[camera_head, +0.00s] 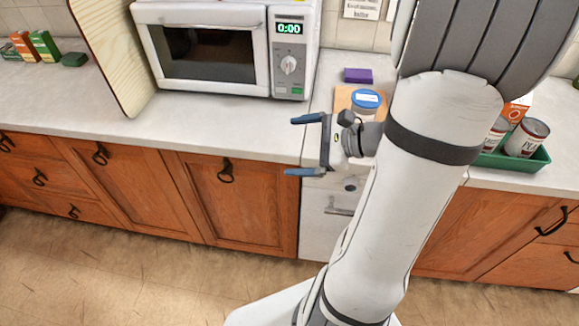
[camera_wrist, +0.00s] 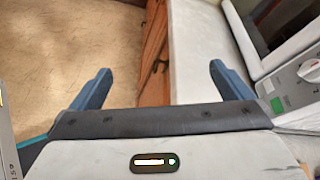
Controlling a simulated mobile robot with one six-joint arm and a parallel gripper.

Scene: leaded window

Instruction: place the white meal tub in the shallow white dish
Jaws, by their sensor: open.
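A small tub with a blue lid and a pale label (camera_head: 367,99) stands on a wooden board, partly hidden behind my wrist; it may be the white meal tub, but little of its side shows. I see no shallow white dish in either view. My gripper (camera_head: 307,145) is open and empty, pointing left in front of the counter edge, nearer the camera than the tub.
A white microwave (camera_head: 205,48) stands on the counter, with a wooden panel (camera_head: 112,55) upright at its left. A purple box (camera_head: 358,75) lies behind the board (camera_head: 345,97). A green tray (camera_head: 527,162) holds cans at right. The counter's left stretch (camera_head: 50,95) is mostly clear.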

